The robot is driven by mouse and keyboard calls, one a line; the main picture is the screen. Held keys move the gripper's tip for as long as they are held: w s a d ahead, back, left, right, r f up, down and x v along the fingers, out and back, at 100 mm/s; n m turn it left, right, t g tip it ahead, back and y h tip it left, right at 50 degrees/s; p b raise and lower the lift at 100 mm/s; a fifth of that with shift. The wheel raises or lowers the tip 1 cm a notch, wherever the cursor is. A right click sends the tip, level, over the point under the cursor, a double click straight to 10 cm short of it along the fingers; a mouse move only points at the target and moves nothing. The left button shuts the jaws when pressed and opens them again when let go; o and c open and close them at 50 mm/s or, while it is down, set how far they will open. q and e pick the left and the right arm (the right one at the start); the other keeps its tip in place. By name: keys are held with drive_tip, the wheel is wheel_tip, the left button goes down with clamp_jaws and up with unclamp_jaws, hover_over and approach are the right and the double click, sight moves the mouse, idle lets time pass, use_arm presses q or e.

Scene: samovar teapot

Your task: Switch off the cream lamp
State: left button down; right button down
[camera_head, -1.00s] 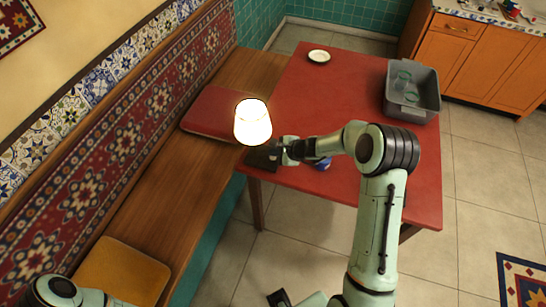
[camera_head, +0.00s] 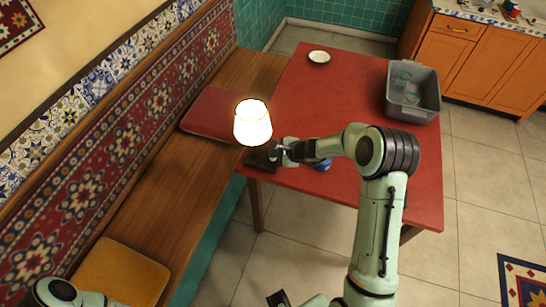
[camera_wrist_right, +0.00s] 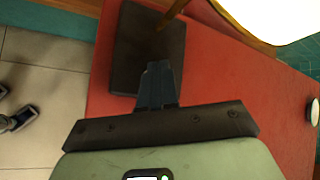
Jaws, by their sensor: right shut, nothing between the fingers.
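The cream lamp (camera_head: 253,122) stands at the near left corner of the red table (camera_head: 335,85), and its shade glows bright. Its dark square base (camera_head: 260,160) sits on the table below the shade. My right gripper (camera_head: 277,152) is at the lamp's base, with its fingers shut and empty. In the right wrist view the shut fingers (camera_wrist_right: 158,72) point at the dark lamp base (camera_wrist_right: 140,45), and the lit shade (camera_wrist_right: 275,15) is at the upper right. I cannot tell whether the fingertips touch the base.
A grey bin (camera_head: 413,92) with green glasses stands on the table's right side. A blue object (camera_head: 323,164) is partly hidden under my right arm. A wooden bench with cushions runs along the left wall.

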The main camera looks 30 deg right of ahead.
sight(275, 159)
use_arm(q)
drive_tip(key=shift+s+f, duration=0.1)
drive_tip(key=shift+f, duration=0.1)
use_arm(e)
drive_tip(key=shift+f, duration=0.2)
use_arm(q)
drive_tip(key=shift+r, duration=0.1)
use_arm(e)
drive_tip(key=shift+r, duration=0.1)
use_arm(q)
drive_tip(key=shift+w+r+p, duration=0.3)
drive_tip(key=shift+r, duration=0.15)
use_arm(e)
drive_tip(key=shift+r, duration=0.85)
